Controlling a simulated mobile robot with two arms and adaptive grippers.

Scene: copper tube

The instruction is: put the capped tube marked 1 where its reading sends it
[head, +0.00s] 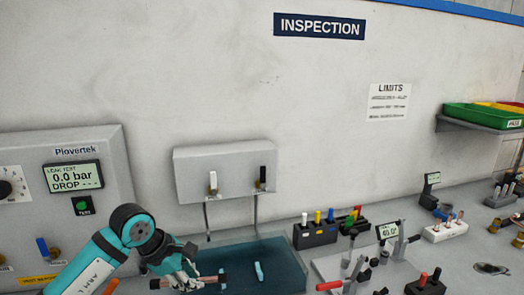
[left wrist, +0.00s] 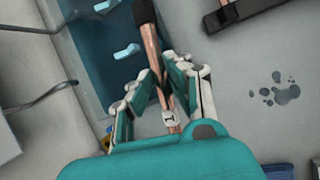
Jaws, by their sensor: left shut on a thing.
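My left gripper (head: 188,279) is shut on a copper tube (head: 212,280) over the front of the blue tray. The left wrist view shows the tube (left wrist: 151,45) between the fingers of the left gripper (left wrist: 158,80). A black cap covers its far end, and a white tag with a dark mark sits near the other end; I cannot read the mark for certain. The leak tester (head: 75,215) at left shows "0.0 bar" and "DROP ---". A LIMITS sheet (head: 388,102) hangs on the wall, its lines too small to read. My right gripper is not in view.
The blue tray (head: 235,251) has light blue rests (head: 259,272). A dark block (head: 315,236) holds coloured pegs. Gauges and tube racks crowd the right bench. Green, yellow and red bins (head: 480,116) sit on a shelf.

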